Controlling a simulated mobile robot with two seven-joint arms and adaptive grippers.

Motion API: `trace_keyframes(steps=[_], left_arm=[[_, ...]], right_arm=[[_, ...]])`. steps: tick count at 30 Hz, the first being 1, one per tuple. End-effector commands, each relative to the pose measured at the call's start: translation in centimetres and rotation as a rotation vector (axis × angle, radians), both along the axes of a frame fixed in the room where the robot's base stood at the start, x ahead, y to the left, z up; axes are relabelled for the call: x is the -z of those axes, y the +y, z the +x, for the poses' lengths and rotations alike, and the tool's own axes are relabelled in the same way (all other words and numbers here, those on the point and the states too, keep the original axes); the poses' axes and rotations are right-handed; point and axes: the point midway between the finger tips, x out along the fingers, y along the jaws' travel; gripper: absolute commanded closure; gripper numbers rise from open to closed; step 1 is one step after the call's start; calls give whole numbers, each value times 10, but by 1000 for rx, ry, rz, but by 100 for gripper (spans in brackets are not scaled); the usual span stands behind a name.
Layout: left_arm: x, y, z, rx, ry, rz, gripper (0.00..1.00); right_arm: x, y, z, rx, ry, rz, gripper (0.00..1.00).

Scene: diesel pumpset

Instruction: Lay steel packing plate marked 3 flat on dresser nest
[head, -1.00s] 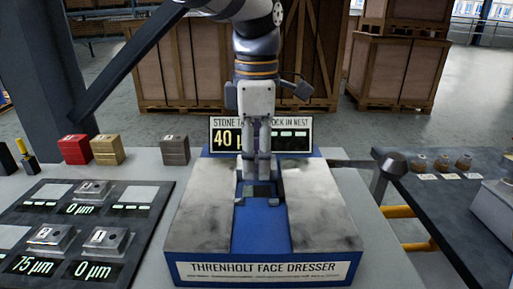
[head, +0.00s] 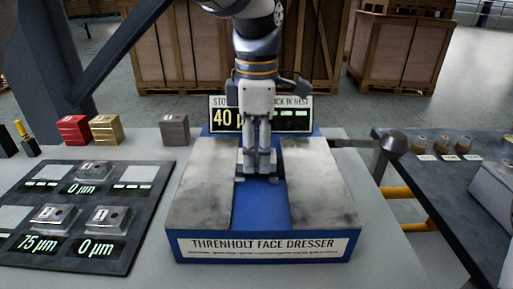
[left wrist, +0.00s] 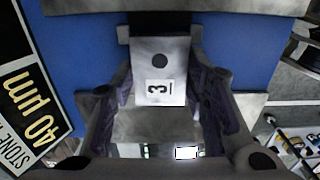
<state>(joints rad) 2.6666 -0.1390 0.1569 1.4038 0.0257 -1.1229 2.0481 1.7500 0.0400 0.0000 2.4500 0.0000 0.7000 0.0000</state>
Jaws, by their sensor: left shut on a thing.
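The steel packing plate marked 3 (left wrist: 160,72) is a grey plate with a dark round hole and a white label. In the left wrist view it sits between the two fingers of my left gripper (head: 260,176), which is shut on it, marked face toward the camera. In the head view the fingers mostly hide it. The gripper points down over the blue channel of the face dresser (head: 261,210), between two grey blocks. Blue surface (left wrist: 85,45) shows beside the plate in the wrist view. I cannot tell whether the plate touches the dresser. My right gripper is not in view.
A display reading 40 µm (head: 226,118) stands behind the gripper. A dark gauge board (head: 140,178) with several steel blocks lies left. Red (head: 72,130), brass (head: 105,130) and grey (head: 174,129) blocks stand behind it. A ball-ended lever (head: 394,143) sticks out right.

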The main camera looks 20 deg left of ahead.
Motion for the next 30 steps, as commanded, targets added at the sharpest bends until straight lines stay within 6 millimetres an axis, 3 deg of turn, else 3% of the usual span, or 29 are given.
trace_keyframes(steps=[22,23,24,26,30], left_arm=[[10,0,0,1,-3,0,100],[10,0,1,1,-4,-1,54],[9,0,1,1,-3,-1,45],[10,0,1,1,-3,-1,35],[10,0,0,0,-2,0,35]], right_arm=[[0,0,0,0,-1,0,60],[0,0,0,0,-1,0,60],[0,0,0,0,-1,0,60],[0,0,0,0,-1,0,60],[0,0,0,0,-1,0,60]])
